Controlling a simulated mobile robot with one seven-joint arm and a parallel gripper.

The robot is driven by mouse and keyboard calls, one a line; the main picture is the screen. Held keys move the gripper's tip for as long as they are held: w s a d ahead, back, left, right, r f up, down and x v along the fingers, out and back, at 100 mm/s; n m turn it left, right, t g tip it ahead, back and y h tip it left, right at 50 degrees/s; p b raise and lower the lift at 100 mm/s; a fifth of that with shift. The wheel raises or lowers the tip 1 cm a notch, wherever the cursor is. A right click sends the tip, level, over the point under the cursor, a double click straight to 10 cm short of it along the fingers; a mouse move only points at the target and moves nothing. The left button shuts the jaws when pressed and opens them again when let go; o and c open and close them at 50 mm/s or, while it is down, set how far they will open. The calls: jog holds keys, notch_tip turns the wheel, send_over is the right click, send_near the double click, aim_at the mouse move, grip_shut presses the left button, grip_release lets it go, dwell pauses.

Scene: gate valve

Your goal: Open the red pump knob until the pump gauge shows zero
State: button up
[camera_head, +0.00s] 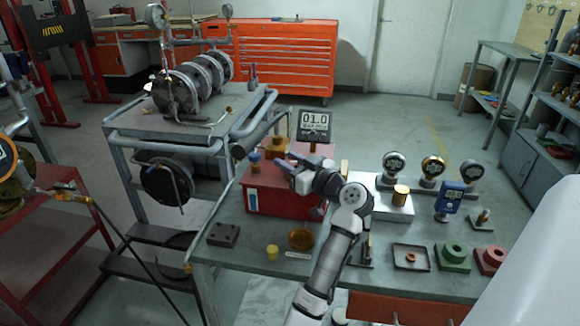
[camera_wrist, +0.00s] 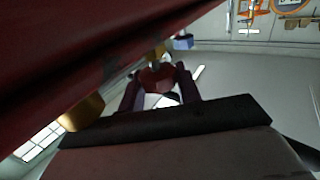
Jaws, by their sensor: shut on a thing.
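The red pump (camera_head: 285,197) stands on the grey bench, a box with fittings on top. Its gauge (camera_head: 314,121) is a dark square display behind it that reads 01.0, with a smaller line below too small to read. My gripper (camera_head: 283,168) reaches in from the right, low over the pump's top. In the wrist view the red knob (camera_wrist: 157,79) sits between the two dark fingers of my gripper (camera_wrist: 158,86), which are shut on it. In the head view my gripper hides the knob. The red side of the pump fills the upper left of the wrist view.
A blue-topped fitting (camera_head: 254,160) and a brass block (camera_head: 275,147) stand on the pump close to my gripper. Dial gauges (camera_head: 395,165) stand to the right. An amber dish (camera_head: 301,239), a tray (camera_head: 411,258) and green and red blocks lie along the bench front.

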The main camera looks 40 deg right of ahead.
dwell(0.3)
jog(key=o, duration=1)
jog(key=shift+c, duration=0.2)
jog(key=s+d+b, duration=0.1)
jog(key=s+b, duration=0.2)
jog(key=s, duration=1)
jog(key=shift+s, duration=0.35)
jog(key=shift+d, duration=0.1)
